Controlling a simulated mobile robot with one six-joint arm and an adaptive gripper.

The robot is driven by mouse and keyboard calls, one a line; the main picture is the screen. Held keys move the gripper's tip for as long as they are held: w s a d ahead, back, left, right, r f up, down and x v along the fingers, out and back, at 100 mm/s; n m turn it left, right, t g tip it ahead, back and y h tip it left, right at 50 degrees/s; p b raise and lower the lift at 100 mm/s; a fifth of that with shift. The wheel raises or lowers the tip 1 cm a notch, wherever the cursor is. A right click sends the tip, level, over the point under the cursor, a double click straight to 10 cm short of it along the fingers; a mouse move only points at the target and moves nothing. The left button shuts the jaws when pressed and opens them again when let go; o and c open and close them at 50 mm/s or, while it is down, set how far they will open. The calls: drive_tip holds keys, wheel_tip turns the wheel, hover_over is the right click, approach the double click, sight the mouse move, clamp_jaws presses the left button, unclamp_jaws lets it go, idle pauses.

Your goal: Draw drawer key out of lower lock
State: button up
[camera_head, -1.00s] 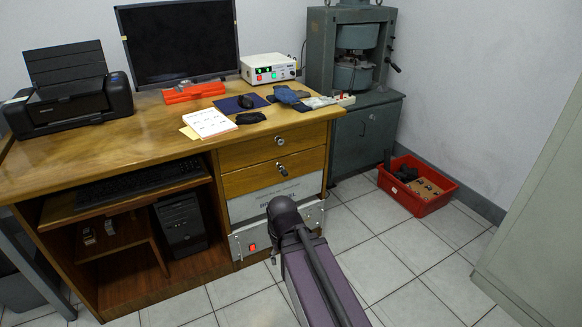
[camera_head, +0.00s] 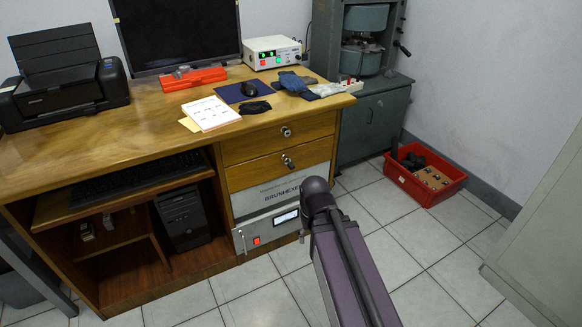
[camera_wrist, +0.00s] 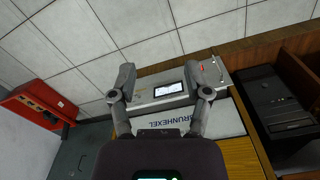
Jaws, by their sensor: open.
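The lower drawer (camera_head: 262,172) of the wooden desk has a round lock, and the drawer key (camera_head: 289,163) shows there as a small dark shape in the head view. The upper drawer (camera_head: 255,145) has its own lock (camera_head: 286,131). My gripper (camera_wrist: 158,82) is open and empty in the wrist view, with its two fingers spread over the grey BRUNHEXEL unit below the drawers. The key cannot be made out in the wrist view. In the head view my arm rises in front of the unit and my gripper cannot be seen.
The BRUNHEXEL unit (camera_head: 272,227) and a computer tower (camera_head: 182,218) sit under the desktop (camera_head: 150,130). A red crate (camera_head: 425,190) stands on the floor at right, beside a grey press cabinet (camera_head: 375,118). Tiled floor is clear before the desk.

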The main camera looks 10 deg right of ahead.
sight(292, 165)
drive_tip(key=w+r+n+t+p, duration=0.1)
drive_tip(key=w+r+p, duration=0.2)
drive_tip(key=w, duration=0.6)
drive_tip(key=w+r+n+t+p, duration=0.1)
drive_tip(key=w+r+p, duration=0.3)
drive_tip(key=w, duration=0.4)
drive_tip(key=w+d+r+n+t+y+p, duration=0.1)
drive_tip(key=w+r+p, duration=0.3)
drive_tip(key=w, duration=0.5)
drive_tip(key=shift+w+r+n+t, duration=0.35)
drive_tip(key=shift+r+n+t, duration=0.15)
drive_tip(key=shift+r, duration=0.3)
drive_tip(key=shift+d+f, duration=0.1)
drive_tip(key=shift+f, duration=0.05)
drive_tip(key=b+x, duration=0.9)
drive_tip(key=shift+w+f, duration=0.15)
drive_tip(key=shift+f, duration=0.2)
drive_tip(key=shift+c, duration=0.2)
clamp_jaws()
drive_tip(key=shift+s+d, duration=0.2)
drive_tip(key=shift+s, duration=0.6)
drive_tip(key=shift+s+d, duration=0.2)
drive_tip(key=shift+s, duration=0.65)
